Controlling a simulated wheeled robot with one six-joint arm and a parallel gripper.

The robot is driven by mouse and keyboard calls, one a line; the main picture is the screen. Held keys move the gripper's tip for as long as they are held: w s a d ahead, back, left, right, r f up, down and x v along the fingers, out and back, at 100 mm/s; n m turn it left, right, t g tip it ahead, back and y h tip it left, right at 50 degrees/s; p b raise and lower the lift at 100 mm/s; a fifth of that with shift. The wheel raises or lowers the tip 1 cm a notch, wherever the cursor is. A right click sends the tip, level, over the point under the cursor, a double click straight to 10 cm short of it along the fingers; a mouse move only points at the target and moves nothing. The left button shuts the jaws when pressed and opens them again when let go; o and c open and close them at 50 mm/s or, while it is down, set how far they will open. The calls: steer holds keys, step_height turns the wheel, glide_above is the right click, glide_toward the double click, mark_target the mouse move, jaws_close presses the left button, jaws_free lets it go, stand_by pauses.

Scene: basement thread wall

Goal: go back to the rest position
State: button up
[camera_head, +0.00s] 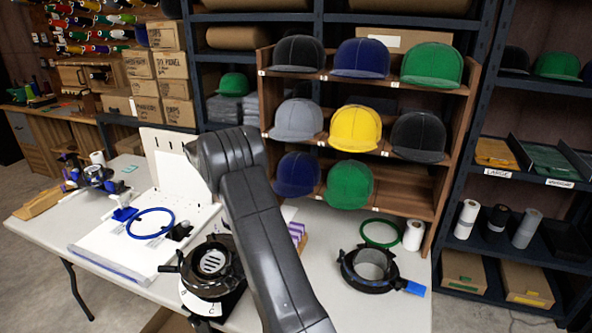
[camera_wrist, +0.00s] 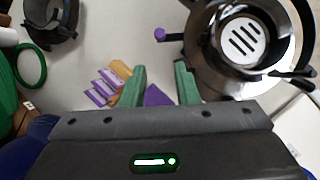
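My gripper (camera_wrist: 158,78) shows in the wrist view with its two green fingers apart. It is open over the white table (camera_wrist: 110,40), and no object is clearly between its fingertips. A purple piece (camera_wrist: 156,96) shows in the gap behind the tips and seems to lie lower down. In the head view my arm rises from the bottom centre and bends over the table, hiding the gripper.
A round black cap fixture (camera_head: 211,264) stands left of my arm, a ring clamp (camera_head: 369,267) right of it. A blue hoop (camera_head: 133,229) lies on the white board. The wooden cap rack (camera_head: 405,201) holds several caps behind. Purple-and-white packets (camera_wrist: 101,92) lie near the gripper.

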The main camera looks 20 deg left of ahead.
steer(key=shift+f, duration=0.1)
steer(key=p+x, duration=0.1)
steer(key=x, duration=1.2)
steer(key=shift+s+d+f, duration=0.1)
steer(key=shift+d+f, duration=0.05)
steer(key=shift+f, duration=0.2)
steer(key=shift+r, duration=0.1)
